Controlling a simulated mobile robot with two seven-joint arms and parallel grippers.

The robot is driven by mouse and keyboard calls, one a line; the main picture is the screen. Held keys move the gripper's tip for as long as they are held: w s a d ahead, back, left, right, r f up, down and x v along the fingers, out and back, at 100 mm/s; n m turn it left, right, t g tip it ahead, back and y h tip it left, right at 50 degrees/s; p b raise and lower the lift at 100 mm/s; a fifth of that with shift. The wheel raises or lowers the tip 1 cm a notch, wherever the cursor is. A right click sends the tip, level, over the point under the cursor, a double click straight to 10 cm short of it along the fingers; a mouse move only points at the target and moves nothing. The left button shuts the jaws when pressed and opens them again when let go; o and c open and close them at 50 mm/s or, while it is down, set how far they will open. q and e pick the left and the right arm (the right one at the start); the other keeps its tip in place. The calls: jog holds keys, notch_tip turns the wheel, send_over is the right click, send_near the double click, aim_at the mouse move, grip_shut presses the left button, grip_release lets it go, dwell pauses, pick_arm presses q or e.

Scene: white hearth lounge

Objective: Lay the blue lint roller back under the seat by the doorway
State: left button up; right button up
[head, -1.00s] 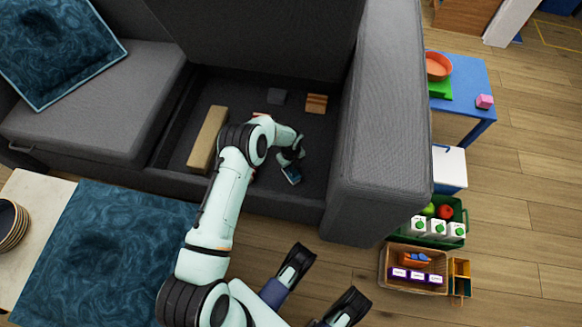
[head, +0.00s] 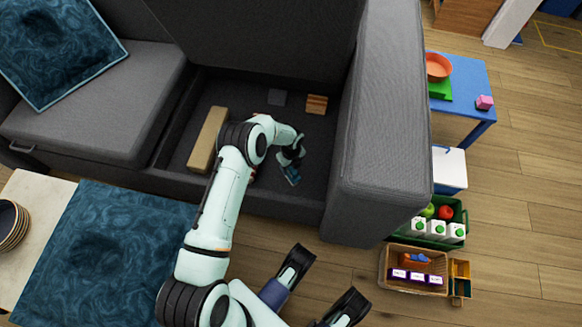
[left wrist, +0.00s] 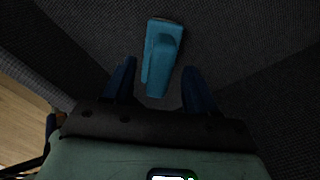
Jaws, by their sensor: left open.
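The blue lint roller (left wrist: 162,55) lies on the dark floor of the open compartment under the raised sofa seat. My left gripper (head: 290,172) is down inside this compartment (head: 316,130). In the left wrist view the open left gripper (left wrist: 158,68) has one finger on each side of the roller's near end, with a gap visible at both sides. The roller's far end extends beyond the fingertips. In the head view, the gripper mostly hides the roller. My right gripper (head: 324,283) is open and empty above the wooden floor, in front of the sofa.
A blue table (head: 468,75), a green crate (head: 465,212) and a basket (head: 386,268) stand beyond.

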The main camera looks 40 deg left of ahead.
pick_arm(q)
notch_tip(320, 180, up, 11)
jog(key=p, duration=0.2)
jog(key=shift+f+p, duration=0.2)
jog(key=shift+p, duration=0.1)
pick_arm(e)
jog(key=w+r+t, duration=0.2)
jog(key=w+r, duration=0.1)
jog(key=w, duration=0.2)
jog(key=shift+w+a+r, duration=0.2)
jog(key=shift+w+a, duration=0.15)
pick_arm(q)
jog(key=shift+s, duration=0.1)
